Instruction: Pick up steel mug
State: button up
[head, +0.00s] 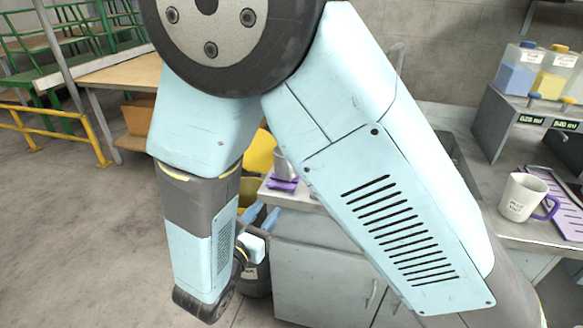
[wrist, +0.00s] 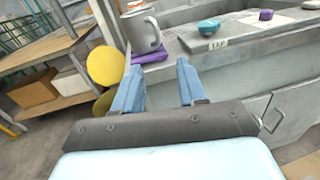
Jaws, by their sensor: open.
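The mug lies beyond the fingertips, a little toward the left finger, with a visible gap. In the head view my gripper (head: 264,214) is low beside the counter corner.
A white mug (head: 522,197) with a purple handle stands at the right. A yellow round object (wrist: 105,65) and a wooden table (head: 118,68) are to the left.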

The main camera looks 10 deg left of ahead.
send_near(289, 177)
jog(key=x, duration=0.4)
jog(key=shift+x, duration=2.5)
jog(key=shift+c, duration=0.3)
grip_shut()
